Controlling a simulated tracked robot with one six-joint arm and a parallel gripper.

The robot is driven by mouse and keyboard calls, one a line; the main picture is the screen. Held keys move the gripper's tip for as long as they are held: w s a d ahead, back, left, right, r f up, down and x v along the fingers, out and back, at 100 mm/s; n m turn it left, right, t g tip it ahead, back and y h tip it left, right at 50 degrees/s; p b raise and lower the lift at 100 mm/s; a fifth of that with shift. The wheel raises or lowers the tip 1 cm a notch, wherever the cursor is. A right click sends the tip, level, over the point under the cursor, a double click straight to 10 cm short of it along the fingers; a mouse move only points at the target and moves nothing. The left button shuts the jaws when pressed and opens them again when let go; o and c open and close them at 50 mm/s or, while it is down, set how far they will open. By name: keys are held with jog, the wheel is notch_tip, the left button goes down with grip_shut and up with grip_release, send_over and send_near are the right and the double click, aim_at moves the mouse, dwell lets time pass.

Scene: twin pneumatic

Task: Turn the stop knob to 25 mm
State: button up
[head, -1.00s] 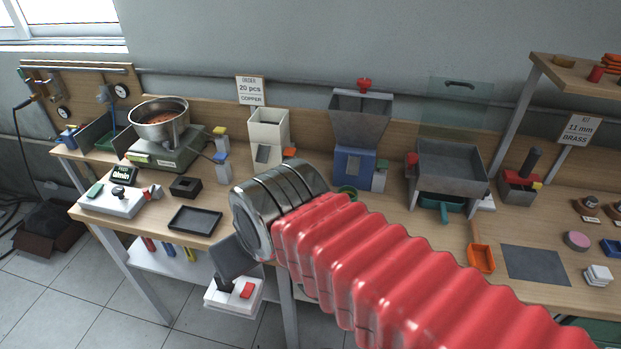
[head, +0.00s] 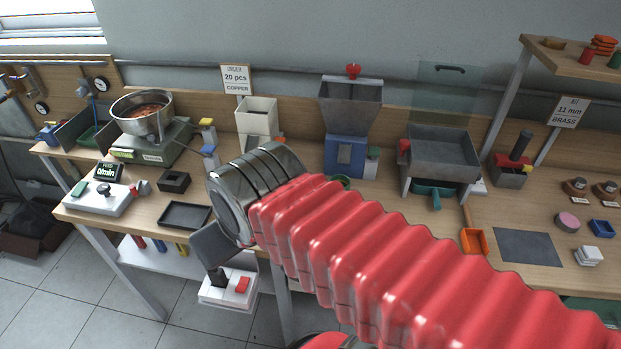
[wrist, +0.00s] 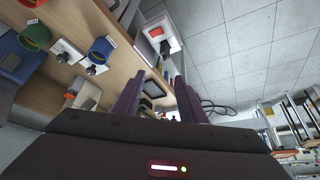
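My gripper (wrist: 158,80) shows in the wrist view as two dark fingers standing apart, with nothing gripped between them. In the head view my wrist hides most of it. I cannot tell for certain which knob is the stop knob, and no 25 mm mark is readable. A white box (head: 240,299) with a red button and a black knob (head: 217,279) sits low in front of the bench, below my wrist. It also shows in the wrist view (wrist: 170,32), beyond the fingertips. Another white box (head: 90,204) with a black knob (head: 104,189) and green button stands at the bench's left end.
The wooden bench holds a black tray (head: 184,215), a metal bowl (head: 146,112) on a green base, a blue hopper machine (head: 345,153) and a grey bin (head: 438,147). A dark mat (head: 527,249) lies at the right. Tiled floor (head: 60,310) is open at the lower left.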

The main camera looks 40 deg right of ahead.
jog(key=shift+o, duration=0.6)
jog(key=shift+w+d+r, duration=0.1)
jog(key=shift+w+d, duration=0.05)
jog(key=shift+d, duration=0.05)
jog(key=w+d+g, duration=0.1)
jog(key=w+d, duration=0.8)
jog(key=d, duration=0.5)
jog(key=w+d+f+m, duration=0.1)
jog(key=d+f, duration=0.2)
jog(key=d, duration=1.4)
jog(key=shift+w+f+m+h, duration=0.15)
jog(key=shift+m+h, duration=0.15)
jog(key=x, duration=1.3)
jog(key=shift+f, duration=0.45)
